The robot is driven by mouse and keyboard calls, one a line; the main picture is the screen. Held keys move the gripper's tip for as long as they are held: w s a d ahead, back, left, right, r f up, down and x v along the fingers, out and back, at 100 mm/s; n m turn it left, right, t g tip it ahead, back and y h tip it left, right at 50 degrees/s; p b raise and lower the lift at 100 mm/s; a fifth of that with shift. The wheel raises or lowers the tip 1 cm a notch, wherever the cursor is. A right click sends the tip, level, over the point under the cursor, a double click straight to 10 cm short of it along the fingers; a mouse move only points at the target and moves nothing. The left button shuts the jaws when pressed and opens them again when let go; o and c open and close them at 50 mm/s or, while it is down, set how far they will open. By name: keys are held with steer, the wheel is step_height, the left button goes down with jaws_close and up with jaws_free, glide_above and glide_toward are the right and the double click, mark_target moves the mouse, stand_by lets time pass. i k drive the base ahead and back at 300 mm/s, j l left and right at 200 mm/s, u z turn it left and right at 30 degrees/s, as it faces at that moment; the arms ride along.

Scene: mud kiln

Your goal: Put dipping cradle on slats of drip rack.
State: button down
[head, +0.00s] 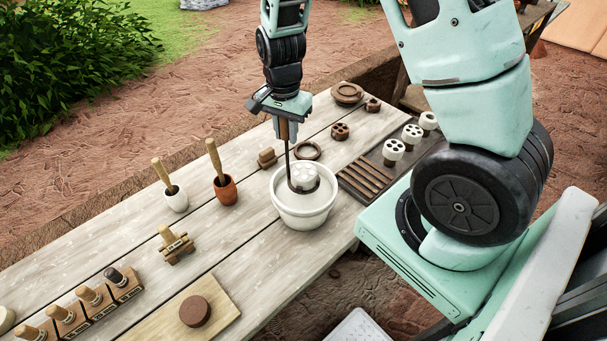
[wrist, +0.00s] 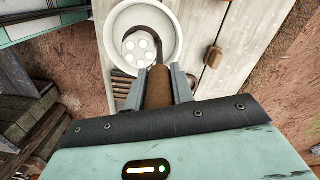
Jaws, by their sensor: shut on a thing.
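My gripper (head: 286,132) is shut on the brown handle of the dipping cradle (head: 287,150). The handle also shows between the fingers in the wrist view (wrist: 158,90). A thin dark rod runs down from it to the cradle's low end, which carries a white piece with round holes (head: 304,174). That end lies within the mouth of a white bucket (head: 303,212); how deep it sits I cannot tell. The drip rack (head: 366,181), with brown slats in a dark frame, is just right of the bucket. Its slats look empty in the head view and show partly in the wrist view (wrist: 121,88).
Several white holed pieces (head: 392,151) stand on the dark board beyond the slats. Brown rings (head: 307,150) and a brown holed piece (head: 340,131) lie behind the bucket. Two small pots with sticks (head: 226,188) stand left.

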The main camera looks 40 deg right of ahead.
mark_target(366, 176)
steer(key=k, duration=1)
